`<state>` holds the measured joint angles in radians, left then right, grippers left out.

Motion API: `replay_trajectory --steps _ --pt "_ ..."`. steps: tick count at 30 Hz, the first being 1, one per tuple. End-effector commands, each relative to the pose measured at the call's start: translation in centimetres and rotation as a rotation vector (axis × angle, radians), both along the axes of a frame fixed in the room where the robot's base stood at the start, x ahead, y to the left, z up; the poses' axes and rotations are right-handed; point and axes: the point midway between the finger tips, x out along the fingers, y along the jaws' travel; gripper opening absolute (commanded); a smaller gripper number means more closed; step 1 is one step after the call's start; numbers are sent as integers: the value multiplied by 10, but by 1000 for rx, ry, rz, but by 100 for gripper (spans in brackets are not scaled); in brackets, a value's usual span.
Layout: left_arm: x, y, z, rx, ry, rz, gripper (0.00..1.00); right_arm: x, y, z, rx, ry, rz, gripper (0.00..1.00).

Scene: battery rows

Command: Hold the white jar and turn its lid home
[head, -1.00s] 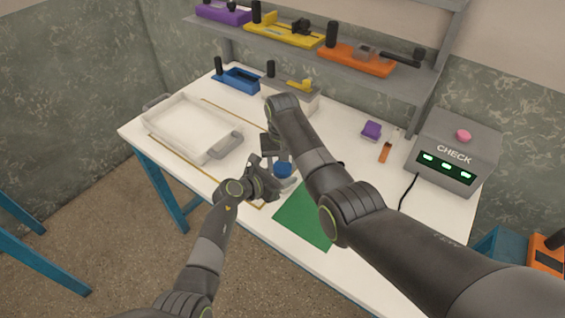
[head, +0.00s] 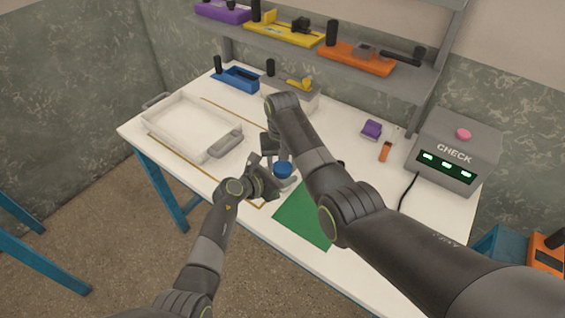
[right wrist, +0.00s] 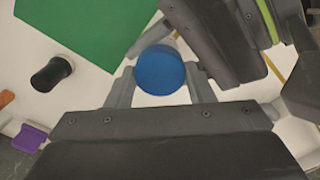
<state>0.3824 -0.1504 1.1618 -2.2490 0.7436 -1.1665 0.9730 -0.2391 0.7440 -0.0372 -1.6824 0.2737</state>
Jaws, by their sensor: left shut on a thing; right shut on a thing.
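The blue lid (head: 283,168) shows in the head view between my two grippers, beside the green mat. In the right wrist view the lid (right wrist: 160,70) is a round blue disc seen from above, between the two fingers of my right gripper (right wrist: 160,85), which is shut on it. My left gripper (head: 272,172) is shut at the white jar just below the lid; its dark body also shows at the top right of the right wrist view. The jar is almost wholly hidden by the lid and grippers, so I cannot tell how the lid sits on it.
A green mat (head: 303,216) lies at the table's front. A white tray (head: 190,128) stands left. A purple block (head: 371,129), an orange piece (head: 384,152) and the CHECK box (head: 455,150) are right. A black cylinder (right wrist: 52,74) stands near the mat.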

Motion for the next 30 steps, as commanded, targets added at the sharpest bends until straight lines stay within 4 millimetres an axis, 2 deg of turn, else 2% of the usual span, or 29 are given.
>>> replay_trajectory --steps 1,30 --pt "2 -2 4 -4 -7 -1 5 -3 3 -2 5 8 4 23" --pt "0 0 1 0 -1 1 5 2 2 4 3 -10 2 24"
